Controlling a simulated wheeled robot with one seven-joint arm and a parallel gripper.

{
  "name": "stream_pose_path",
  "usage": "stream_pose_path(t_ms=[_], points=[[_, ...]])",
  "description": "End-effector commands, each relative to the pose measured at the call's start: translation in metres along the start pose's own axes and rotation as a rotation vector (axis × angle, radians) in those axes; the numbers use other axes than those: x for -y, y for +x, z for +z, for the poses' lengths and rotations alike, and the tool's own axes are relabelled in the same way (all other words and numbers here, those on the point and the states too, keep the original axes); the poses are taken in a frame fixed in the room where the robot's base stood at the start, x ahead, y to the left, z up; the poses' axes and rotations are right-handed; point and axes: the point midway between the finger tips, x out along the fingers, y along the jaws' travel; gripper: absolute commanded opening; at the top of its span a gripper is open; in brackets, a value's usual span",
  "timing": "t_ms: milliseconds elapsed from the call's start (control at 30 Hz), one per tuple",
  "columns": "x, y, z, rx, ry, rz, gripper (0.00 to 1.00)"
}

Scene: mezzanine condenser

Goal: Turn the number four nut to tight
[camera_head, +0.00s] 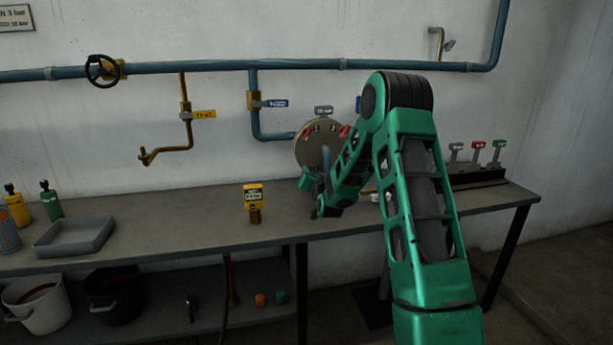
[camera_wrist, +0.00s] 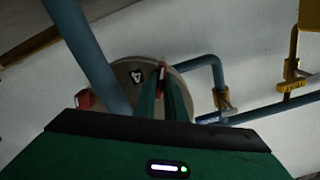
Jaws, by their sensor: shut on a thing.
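The round grey-brown plate (camera_head: 303,153) stands at the wall end of the blue pipe. In the wrist view the plate (camera_wrist: 148,68) fills the middle, with a dark label marked 4 (camera_wrist: 136,76). A red nut (camera_wrist: 162,66) sits beside that label, between the fingertips of my gripper (camera_wrist: 163,75), which is shut on it. The nut's turn angle is unclear. Another red nut (camera_wrist: 84,99) shows at the plate's left edge there. In the head view a red nut (camera_head: 345,131) is at the upper right of the plate, and my arm hides its lower right.
A blue pipe (camera_wrist: 88,50) passes close beside my gripper. The bench (camera_head: 190,215) below holds a yellow device (camera_head: 254,196), a grey tray (camera_head: 74,238) and a rack with several coloured-top pieces (camera_head: 480,177). The bench between tray and device is clear.

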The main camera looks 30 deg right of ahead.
Motion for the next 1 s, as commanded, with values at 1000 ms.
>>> stream_pose_path(t_ms=[1000], points=[[-0.0001, -0.0007, 0.0026, 0.005, 0.061, 0.001, 0.29]])
